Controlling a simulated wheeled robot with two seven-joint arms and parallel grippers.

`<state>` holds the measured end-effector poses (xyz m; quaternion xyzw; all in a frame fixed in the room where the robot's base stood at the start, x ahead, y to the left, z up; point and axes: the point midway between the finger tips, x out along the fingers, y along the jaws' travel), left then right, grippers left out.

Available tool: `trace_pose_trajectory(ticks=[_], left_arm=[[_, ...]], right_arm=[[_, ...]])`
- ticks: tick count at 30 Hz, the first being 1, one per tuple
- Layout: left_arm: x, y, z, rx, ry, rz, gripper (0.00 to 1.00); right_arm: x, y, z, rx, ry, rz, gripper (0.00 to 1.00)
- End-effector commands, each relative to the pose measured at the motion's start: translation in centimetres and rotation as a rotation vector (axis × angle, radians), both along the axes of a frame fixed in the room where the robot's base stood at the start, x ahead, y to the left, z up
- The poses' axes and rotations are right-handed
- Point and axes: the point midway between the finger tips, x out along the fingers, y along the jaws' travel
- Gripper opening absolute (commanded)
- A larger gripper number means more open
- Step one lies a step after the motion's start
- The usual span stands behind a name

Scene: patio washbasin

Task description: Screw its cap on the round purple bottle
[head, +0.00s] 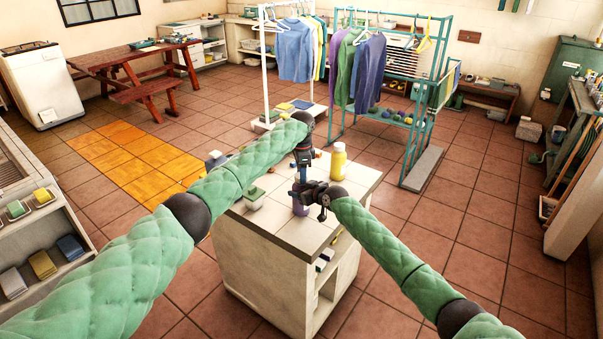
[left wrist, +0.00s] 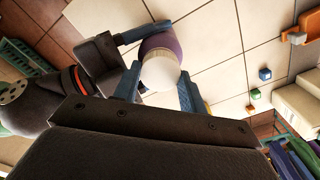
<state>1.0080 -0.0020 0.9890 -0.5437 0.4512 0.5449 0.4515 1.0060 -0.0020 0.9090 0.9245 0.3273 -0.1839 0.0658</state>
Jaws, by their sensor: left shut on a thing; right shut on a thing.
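The round purple bottle (head: 300,208) stands on the light worktop, partly covered by my grippers; its purple side also shows in the left wrist view (left wrist: 163,42). My right gripper (head: 301,194) is shut on the bottle from the right. My left gripper (head: 303,178) points down from above the bottle. In the left wrist view its blue fingers (left wrist: 159,90) are shut on either side of the whitish round cap (left wrist: 160,73). The cap lines up over the bottle; I cannot tell whether it touches the neck or is seated.
A yellow bottle (head: 338,162) stands on the worktop (head: 290,233) behind and right of the grippers. A green-and-white item (head: 254,198) lies left of the purple bottle. Clothes racks (head: 266,75) stand behind. The worktop's front is clear.

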Motion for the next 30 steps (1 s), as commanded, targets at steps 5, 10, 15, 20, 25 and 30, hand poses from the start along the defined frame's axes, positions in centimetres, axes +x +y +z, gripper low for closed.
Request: trace_pose_trajectory(ticks=[5, 10, 15, 20, 25, 30], left_arm=[[-0.03, 0.01, 0.04, -0.001, 0.000, -0.246, 0.21], [-0.06, 0.06, 0.04, -0.001, 0.001, -0.492, 0.21], [-0.08, 0.11, 0.03, -0.001, 0.000, -0.738, 0.21], [-0.09, 0.17, 0.03, -0.001, 0.000, -0.970, 0.21], [-0.09, 0.24, 0.03, -0.001, 0.001, -1.217, 0.21], [-0.06, 0.31, 0.02, 0.000, 0.000, -1.464, 0.21]], right_arm=[[0.01, -0.03, -0.01, 0.000, 0.000, 0.000, 0.00], [0.00, -0.04, -0.02, 0.000, 0.000, 0.000, 0.00], [0.00, -0.04, -0.03, -0.001, 0.001, 0.000, 0.00], [0.00, -0.04, -0.03, -0.001, 0.001, 0.000, 0.00], [-0.01, -0.03, -0.04, -0.001, 0.001, 0.000, 0.00], [-0.01, -0.04, -0.05, -0.001, 0.001, 0.000, 0.00]])
